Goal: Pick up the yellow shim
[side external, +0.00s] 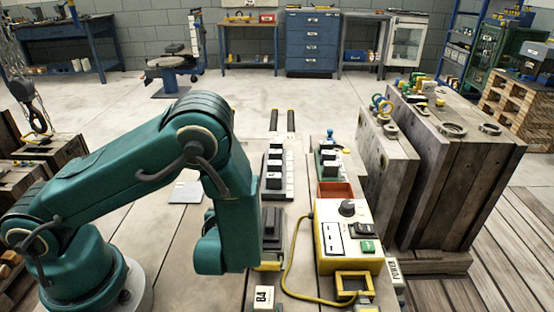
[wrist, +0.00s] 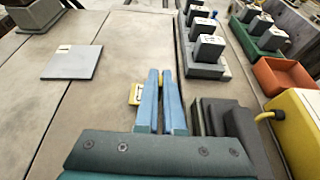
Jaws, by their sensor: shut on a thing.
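In the wrist view my gripper (wrist: 161,72) is shut on the yellow shim (wrist: 135,94). The shim's flat end sticks out to the left of the light blue fingers, and a sliver of yellow shows between them. The rest of the shim is hidden by the fingers. In the side external view my own arm hides most of the gripper, and I cannot make out the held shim there with certainty.
Dark stepped blocks (wrist: 225,118) stand close to the right of the fingers. A rack of grey blocks (side external: 276,170), an orange-red tray (side external: 335,192) and a yellow control box (side external: 366,262) with a cable are nearby. A flat grey plate (wrist: 73,62) lies left on otherwise clear surface.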

